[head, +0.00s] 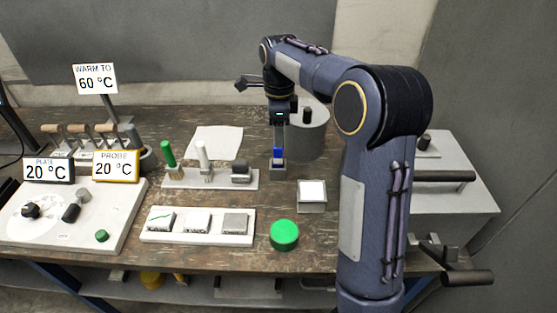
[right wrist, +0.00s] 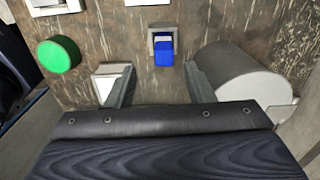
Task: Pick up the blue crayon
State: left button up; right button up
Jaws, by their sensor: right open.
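The blue crayon (head: 278,154) stands in a small grey holder (head: 278,172) near the middle of the bench. In the right wrist view the blue crayon (right wrist: 164,51) shows beyond the fingertips, roughly midway between them, with its holder (right wrist: 160,32) behind it. My right gripper (head: 280,140) is above the crayon in the head view, and its near finger partly lines up with the crayon's top. In the right wrist view the right gripper (right wrist: 161,75) is open, with nothing between its fingers. My left gripper is not in view.
A grey cylinder (head: 306,140) stands close behind and right of the holder. A rack with green and white sticks (head: 212,178) is to the left. A white-topped block (head: 312,192) and a green button (head: 284,234) lie nearer. Signs and a control panel (head: 70,215) fill the left.

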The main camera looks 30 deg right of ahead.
aim_at(278, 151)
jog(key=shift+w+f, duration=0.3)
jog(key=shift+f, duration=0.05)
jog(key=shift+f+m, duration=0.3)
jog(key=shift+f, duration=0.05)
notch_tip(278, 151, down, 7)
jog(key=shift+d+r+p, duration=0.1)
jog(key=shift+r+p, duration=0.1)
jog(key=shift+p, duration=0.25)
grip_shut()
jog(key=shift+r, duration=0.1)
